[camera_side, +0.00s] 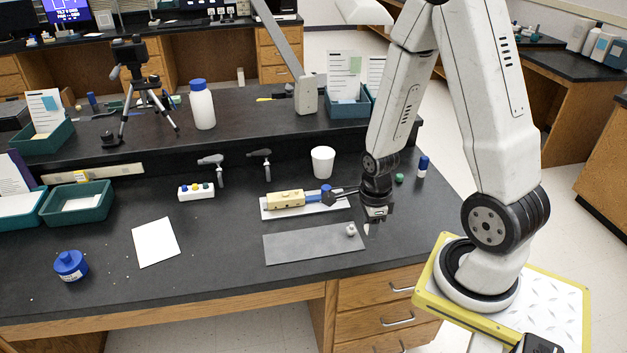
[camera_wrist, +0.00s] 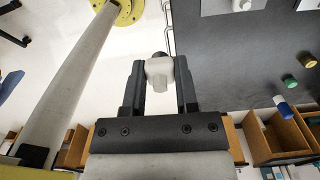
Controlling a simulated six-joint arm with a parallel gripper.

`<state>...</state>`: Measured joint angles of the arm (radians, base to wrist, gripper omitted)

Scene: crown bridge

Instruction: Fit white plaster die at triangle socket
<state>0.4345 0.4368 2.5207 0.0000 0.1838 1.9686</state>
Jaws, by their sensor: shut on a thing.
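My gripper (camera_side: 376,208) hangs over the right part of the bench, past the right end of the grey mat. In the wrist view, its two fingers (camera_wrist: 160,88) are shut on a white plaster die (camera_wrist: 158,76), with a darker part at its far end. A beige block (camera_side: 285,199), probably the one with the sockets, lies on a white plate (camera_side: 327,207) left of my gripper. Its socket shapes are too small to tell, so I cannot pick out the triangle.
A grey mat (camera_side: 300,246) carries a small grey-white piece (camera_side: 350,230) near its right end. A blue-and-black tool (camera_side: 328,194) lies against the block. A white cup (camera_side: 323,162) stands behind.

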